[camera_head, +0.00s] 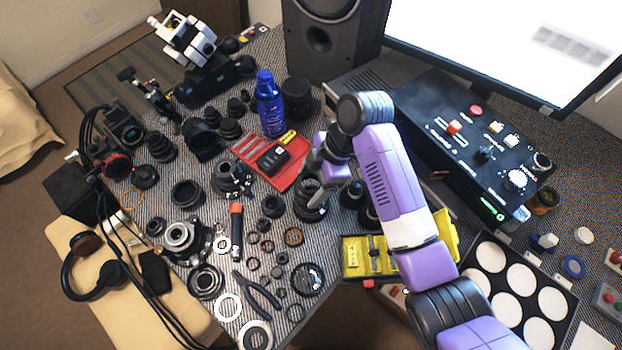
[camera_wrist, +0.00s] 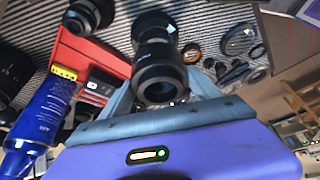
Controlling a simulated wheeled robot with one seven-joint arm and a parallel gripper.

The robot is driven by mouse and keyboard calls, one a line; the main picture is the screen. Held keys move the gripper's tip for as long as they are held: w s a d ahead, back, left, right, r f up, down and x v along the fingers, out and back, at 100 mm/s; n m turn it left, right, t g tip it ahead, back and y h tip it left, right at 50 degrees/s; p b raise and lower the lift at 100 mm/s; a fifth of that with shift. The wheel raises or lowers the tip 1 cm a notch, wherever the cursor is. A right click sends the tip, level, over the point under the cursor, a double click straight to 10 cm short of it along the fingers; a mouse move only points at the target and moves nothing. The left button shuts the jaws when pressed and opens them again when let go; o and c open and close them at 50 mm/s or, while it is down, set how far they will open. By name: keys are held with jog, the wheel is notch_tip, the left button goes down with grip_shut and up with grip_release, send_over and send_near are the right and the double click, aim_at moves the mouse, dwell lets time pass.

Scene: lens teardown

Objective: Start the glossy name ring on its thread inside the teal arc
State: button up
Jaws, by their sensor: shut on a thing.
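My gripper (camera_wrist: 160,95) shows in the wrist view with a grey finger on each side of a black cylindrical piece (camera_wrist: 160,72). It is shut on this piece, whose round, dark, hollow-looking end faces the wrist camera. The cylinder hides the fingertips. In the head view my gripper (camera_head: 318,188) points down over a dark lens body (camera_head: 308,208) standing on the table, and partly covers it. I cannot tell whether the held piece touches that body. I cannot make out the glossy name ring or the teal arc in either view.
Several lens parts and rings crowd the table to the left. A yellow tray (camera_head: 350,268) stands below my arm. A black control box (camera_head: 455,150) fills the right back.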

jog(key=shift+f+b, duration=1.55)
jog(key=shift+f, duration=1.05)
jog(key=shift+f, duration=0.4)
dwell(1.1)
jog(key=o, duration=1.4)
jog(key=shift+o, duration=0.2)
jog(key=shift+v, duration=3.95)
